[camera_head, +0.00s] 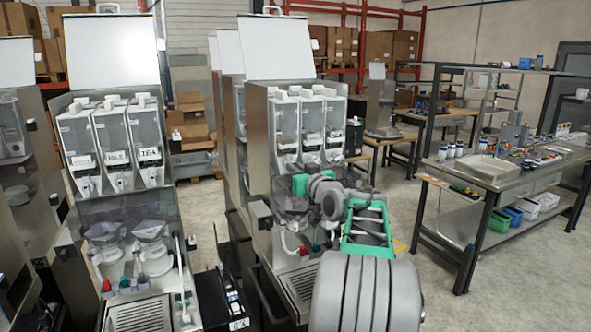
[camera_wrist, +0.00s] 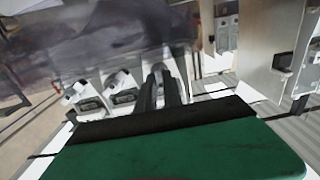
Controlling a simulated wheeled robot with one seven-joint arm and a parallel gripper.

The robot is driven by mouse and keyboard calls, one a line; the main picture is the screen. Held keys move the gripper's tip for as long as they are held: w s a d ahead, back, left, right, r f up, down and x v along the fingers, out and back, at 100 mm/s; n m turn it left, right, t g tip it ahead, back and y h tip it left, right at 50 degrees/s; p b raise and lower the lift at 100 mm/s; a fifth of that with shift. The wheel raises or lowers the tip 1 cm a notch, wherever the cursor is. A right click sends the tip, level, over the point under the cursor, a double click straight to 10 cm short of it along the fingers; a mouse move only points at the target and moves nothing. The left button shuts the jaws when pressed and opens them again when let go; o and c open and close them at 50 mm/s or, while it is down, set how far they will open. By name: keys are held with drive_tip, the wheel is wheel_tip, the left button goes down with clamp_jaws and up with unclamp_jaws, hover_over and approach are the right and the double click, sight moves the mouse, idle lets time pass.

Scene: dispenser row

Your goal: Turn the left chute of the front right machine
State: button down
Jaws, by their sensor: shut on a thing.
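The front right machine (camera_head: 258,135) is a steel dispenser with three clear canisters (camera_head: 312,120) under a raised white lid. My gripper is in front of its left canister in the head view, where my grey and green arm hides the fingers and the left chute. In the wrist view, the dark fingers of my gripper (camera_wrist: 163,82) are closed together on a pale chute (camera_wrist: 158,68), mostly covered by them. Two other white chutes (camera_wrist: 122,90) with dark openings sit beside it to the left in that picture, clear of the fingers.
Another machine (camera_head: 115,130) with three canisters stands to the left, a narrow gap between. A workbench (camera_head: 490,180) with a tray and small parts stands on the right. Shelves and cardboard boxes (camera_head: 190,120) are behind. The floor between machine and bench is clear.

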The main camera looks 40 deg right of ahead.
idle(0.4)
drive_tip(key=shift+d+f+m+p, duration=0.1)
drive_tip(key=shift+m+p, duration=0.6)
drive_tip(key=shift+m, duration=5.25)
drive_tip(key=shift+d+f+m+p, duration=0.1)
drive_tip(key=shift+m+p, duration=0.55)
drive_tip(key=shift+m, duration=5.3)
drive_tip(key=c, duration=1.5)
unclamp_jaws()
